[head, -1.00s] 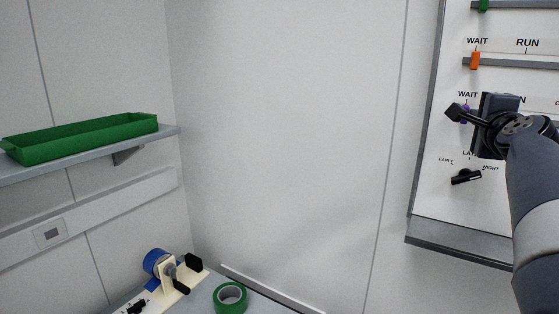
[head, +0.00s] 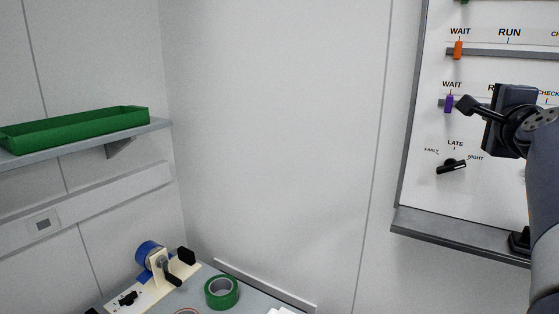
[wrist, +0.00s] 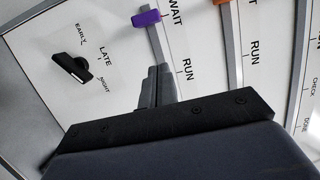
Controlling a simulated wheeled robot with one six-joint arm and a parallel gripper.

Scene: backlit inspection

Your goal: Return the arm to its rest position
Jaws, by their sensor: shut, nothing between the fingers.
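My gripper (head: 464,104) is shut and empty in front of the white wall panel at the right of the head view. Its dark fingers point left, and their tips appear just right of the purple slider (head: 449,104), which stands at WAIT. In the wrist view the closed fingers (wrist: 157,86) are seen against the panel, with the purple slider (wrist: 146,18) apart from them at the top. My grey forearm covers the panel's lower right in the head view.
The panel (head: 415,190) also carries an orange slider (head: 458,50) at WAIT and a black knob (head: 451,166). A green tray (head: 75,130) sits on a shelf at left. A blue-and-cream device (head: 155,270) and green tape roll (head: 222,292) lie on the bench below. The middle wall is bare.

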